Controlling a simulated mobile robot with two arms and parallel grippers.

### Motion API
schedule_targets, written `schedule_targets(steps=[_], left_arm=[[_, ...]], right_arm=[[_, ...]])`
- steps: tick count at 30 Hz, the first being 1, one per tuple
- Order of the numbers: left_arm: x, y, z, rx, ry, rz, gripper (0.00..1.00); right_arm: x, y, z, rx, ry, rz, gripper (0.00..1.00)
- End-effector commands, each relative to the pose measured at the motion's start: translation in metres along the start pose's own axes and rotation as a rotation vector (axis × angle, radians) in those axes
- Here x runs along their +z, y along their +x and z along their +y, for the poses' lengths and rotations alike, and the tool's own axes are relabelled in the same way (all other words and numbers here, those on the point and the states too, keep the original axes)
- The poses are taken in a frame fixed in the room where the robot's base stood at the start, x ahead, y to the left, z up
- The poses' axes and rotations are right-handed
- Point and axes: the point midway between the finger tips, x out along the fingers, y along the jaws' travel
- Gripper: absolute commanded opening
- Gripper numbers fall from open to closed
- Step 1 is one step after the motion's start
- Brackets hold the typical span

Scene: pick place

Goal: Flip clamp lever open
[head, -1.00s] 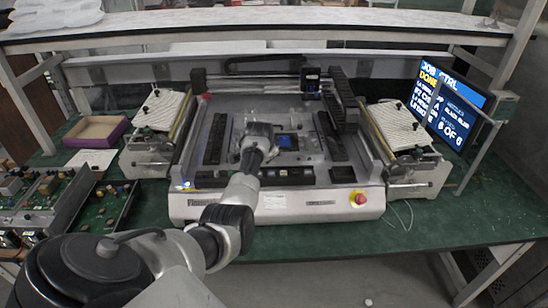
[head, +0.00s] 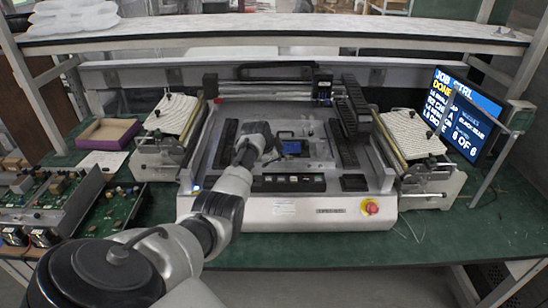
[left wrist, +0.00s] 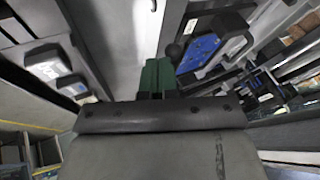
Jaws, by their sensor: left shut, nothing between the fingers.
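The fixture with a blue board (head: 291,147) sits in the middle of the machine bed. In the left wrist view the blue board (left wrist: 200,50) lies in a dark clamp frame with a bent grey handle (left wrist: 235,42). A round dark knob (left wrist: 174,51) shows beside it, close to my fingertips; I cannot tell whether they touch. My left gripper (head: 268,148) is over the bed, just left of the board. Its green fingers (left wrist: 157,72) are shut with nothing between them. The arm hides part of the bed. My right gripper is out of view.
The machine's front panel (head: 285,210) has a red stop button (head: 370,207). Ribbed side feeders (head: 172,112) flank the bed. A monitor (head: 460,112) stands right. Circuit boards (head: 122,205) and a purple-edged tray (head: 108,134) lie left. A shelf (head: 270,27) spans the back.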

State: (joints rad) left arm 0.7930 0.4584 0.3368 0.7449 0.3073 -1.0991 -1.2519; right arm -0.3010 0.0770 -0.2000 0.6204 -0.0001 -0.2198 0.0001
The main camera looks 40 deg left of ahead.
Motion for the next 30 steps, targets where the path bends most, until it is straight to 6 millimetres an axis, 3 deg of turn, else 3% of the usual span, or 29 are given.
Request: schedule_targets(steps=[23,30], left_arm=[[0.002,0.0,-0.006,-0.004,-0.001,-0.001,0.0],[-0.009,-0.004,-0.002,-0.004,0.002,-0.001,0.0]], right_arm=[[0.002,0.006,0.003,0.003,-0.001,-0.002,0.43],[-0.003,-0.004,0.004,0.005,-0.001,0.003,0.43]])
